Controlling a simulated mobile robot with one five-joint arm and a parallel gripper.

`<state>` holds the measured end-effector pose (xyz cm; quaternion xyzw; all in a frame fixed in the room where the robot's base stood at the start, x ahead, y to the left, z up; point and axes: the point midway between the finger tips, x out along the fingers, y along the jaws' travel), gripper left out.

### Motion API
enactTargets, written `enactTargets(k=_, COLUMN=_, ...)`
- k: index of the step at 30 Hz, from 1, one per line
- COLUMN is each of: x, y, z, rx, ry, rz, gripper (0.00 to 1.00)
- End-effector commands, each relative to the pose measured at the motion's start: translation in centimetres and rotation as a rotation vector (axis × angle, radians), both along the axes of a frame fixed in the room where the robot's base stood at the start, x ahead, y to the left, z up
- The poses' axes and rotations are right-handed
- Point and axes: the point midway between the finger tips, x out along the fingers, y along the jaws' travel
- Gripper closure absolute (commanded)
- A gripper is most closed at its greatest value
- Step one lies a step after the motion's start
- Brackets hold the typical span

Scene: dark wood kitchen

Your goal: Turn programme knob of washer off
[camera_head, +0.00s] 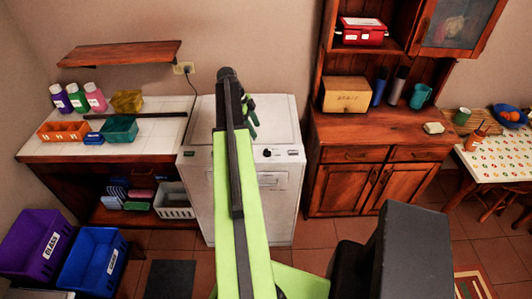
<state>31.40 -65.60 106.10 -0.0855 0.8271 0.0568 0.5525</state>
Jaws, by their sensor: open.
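The white washer (285,205) stands against the back wall, in the middle of the view. Its programme knob (267,152) is a small dark dial on the front top panel, just right of my arm. Which way the knob points is too small to tell. My arm crosses in front of the washer and hides its left middle part. My gripper (252,118) is at the arm's far end, above the washer's top and up and left of the knob. It is open, apart from the knob, with nothing seen in it.
A tiled counter (150,143) with bottles and boxes stands left of the washer. A wooden cupboard (350,180) stands close on its right. Purple (38,235) and blue (85,265) bins stand on the floor at left. Some tiled floor is clear before the cupboard.

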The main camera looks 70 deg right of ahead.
Motion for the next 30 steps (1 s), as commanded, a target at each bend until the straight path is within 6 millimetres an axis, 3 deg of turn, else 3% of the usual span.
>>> enactTargets(k=1, x=-0.5, y=-0.1, z=-2.2, rx=0.001, ry=0.0, rz=-0.001, gripper=0.46)
enactTargets(k=15, x=-4.2, y=-0.8, z=-11.2, rx=0.0, ry=0.0, rz=-0.001, gripper=0.46)
enactTargets(k=26, x=-4.8, y=-1.0, z=-11.7, rx=0.0, ry=0.0, rz=0.0, gripper=0.46)
enactTargets(k=30, x=-4.8, y=-1.0, z=-11.7, rx=0.001, ry=0.0, rz=0.0, gripper=0.61)
